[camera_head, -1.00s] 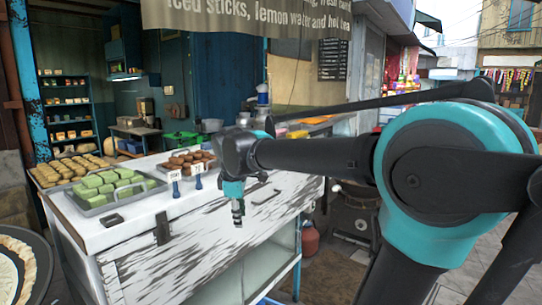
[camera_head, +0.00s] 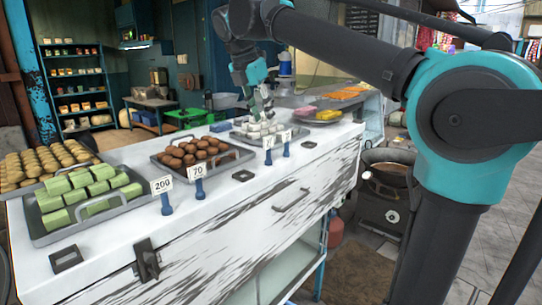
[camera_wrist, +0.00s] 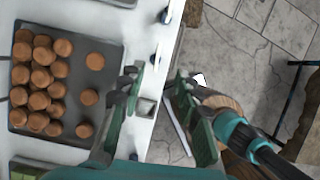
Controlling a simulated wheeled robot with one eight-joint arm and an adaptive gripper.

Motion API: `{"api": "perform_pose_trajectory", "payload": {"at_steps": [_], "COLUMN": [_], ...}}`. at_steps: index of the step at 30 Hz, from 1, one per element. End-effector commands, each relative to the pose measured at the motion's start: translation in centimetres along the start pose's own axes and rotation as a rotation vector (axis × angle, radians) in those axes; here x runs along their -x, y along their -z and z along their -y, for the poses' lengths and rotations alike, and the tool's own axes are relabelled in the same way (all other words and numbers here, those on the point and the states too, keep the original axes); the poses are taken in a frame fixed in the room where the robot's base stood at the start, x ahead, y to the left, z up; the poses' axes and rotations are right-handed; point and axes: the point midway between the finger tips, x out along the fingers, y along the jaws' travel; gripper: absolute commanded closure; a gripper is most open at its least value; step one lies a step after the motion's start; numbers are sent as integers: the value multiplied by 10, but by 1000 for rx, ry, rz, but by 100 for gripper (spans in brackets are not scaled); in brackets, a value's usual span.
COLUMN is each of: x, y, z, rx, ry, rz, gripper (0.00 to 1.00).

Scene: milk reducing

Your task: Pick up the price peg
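Several price pegs with blue stems and white cards stand along the counter's front edge. In the head view one reads 200 (camera_head: 162,186), one reads 70 (camera_head: 197,172), and two more stand farther right, a third peg (camera_head: 268,156) and a fourth (camera_head: 287,149). My gripper (camera_head: 264,108) shows above the far trays, partly hidden by its own links. In the wrist view my gripper (camera_wrist: 160,105) is open, its green-lined fingers apart with nothing between them. A small square metal holder (camera_wrist: 146,107) on the counter edge shows below. Small blue peg parts (camera_wrist: 166,16) show near the top.
The white counter (camera_head: 215,215) holds trays of green blocks (camera_head: 90,190), brown balls (camera_head: 198,152) and white pieces (camera_head: 262,128). Brown balls also show in the wrist view (camera_wrist: 45,75).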

Motion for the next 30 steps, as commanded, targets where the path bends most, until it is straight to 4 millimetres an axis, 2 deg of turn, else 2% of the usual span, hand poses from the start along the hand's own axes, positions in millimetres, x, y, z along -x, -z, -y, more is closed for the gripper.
{"api": "perform_pose_trajectory", "payload": {"at_steps": [3, 9, 19, 25, 30], "x": [-25, -61, -87, -116, -129], "y": [0, 0, 0, 0, 0], "z": [0, 1, -1, -4, -4], "rx": [-4, -4, -3, -5, -3], "ry": [1, 1, 0, 0, -1], "rz": [0, 0, -1, -1, -1], "gripper": [67, 67, 67, 67, 67]}}
